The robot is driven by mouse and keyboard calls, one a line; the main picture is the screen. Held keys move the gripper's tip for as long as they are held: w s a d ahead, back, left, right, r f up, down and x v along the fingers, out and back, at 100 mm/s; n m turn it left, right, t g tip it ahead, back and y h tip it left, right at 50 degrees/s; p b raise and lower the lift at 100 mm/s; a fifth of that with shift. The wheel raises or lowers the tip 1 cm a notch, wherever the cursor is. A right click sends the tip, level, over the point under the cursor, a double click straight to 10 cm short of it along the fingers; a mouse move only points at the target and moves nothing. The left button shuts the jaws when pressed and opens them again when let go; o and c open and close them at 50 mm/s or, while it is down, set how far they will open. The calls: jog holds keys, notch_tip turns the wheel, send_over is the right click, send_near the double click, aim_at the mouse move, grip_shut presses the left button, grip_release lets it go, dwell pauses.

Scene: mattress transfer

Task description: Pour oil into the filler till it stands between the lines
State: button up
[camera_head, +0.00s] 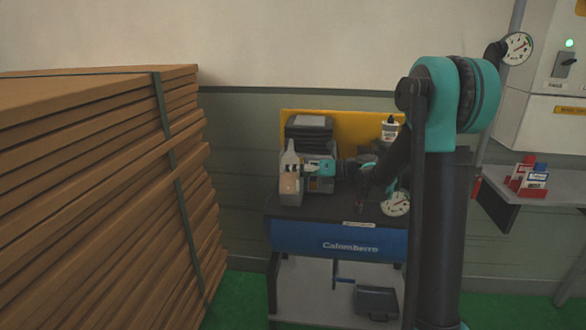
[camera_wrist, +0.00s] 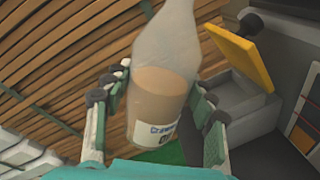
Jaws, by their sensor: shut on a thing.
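A clear bottle (camera_head: 290,172) with tan oil in its lower part and a white label stands out above the left end of the bench. It also shows in the wrist view (camera_wrist: 162,90), where it looks tilted. My gripper (camera_head: 308,174) has its fingers on both sides of the bottle and is shut on it; the fingers also show in the wrist view (camera_wrist: 158,98). A grey box with a raised yellow lid (camera_wrist: 242,50) is right of the bottle in the wrist view; I cannot tell whether it is the filler. No level lines can be made out.
The dark bench top (camera_head: 345,212) carries a round gauge (camera_head: 396,204) and a white container (camera_head: 390,130). A strapped stack of brown boards (camera_head: 95,200) rises close on the left. A side shelf (camera_head: 560,190) with small bottles (camera_head: 534,181) is at right.

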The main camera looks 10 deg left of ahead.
aim_at(296, 181)
jog(key=s+f+m, duration=0.1)
jog(key=s+f+m+g, duration=0.1)
jog(key=m, duration=0.1)
jog(key=shift+s, duration=0.3)
jog(key=shift+s+d+f+m+g+h, duration=0.1)
jog(key=shift+s+f+m+g+h, duration=0.15)
jog(key=shift+f+m, duration=0.3)
jog(key=shift+s+f+m+g+h, duration=0.15)
jog(key=shift+s+f+m+g, duration=0.2)
jog(key=shift+m, duration=0.2)
jog(key=shift+d+r+m, duration=0.1)
jog(key=shift+r+m, duration=0.2)
jog(key=shift+r, duration=0.1)
dwell(1.4)
jog(key=shift+s+r+m, duration=0.1)
jog(key=shift+r+m, duration=0.15)
jog(key=shift+m, duration=0.05)
dwell(2.0)
jog(key=shift+r+g, duration=0.3)
dwell(1.9)
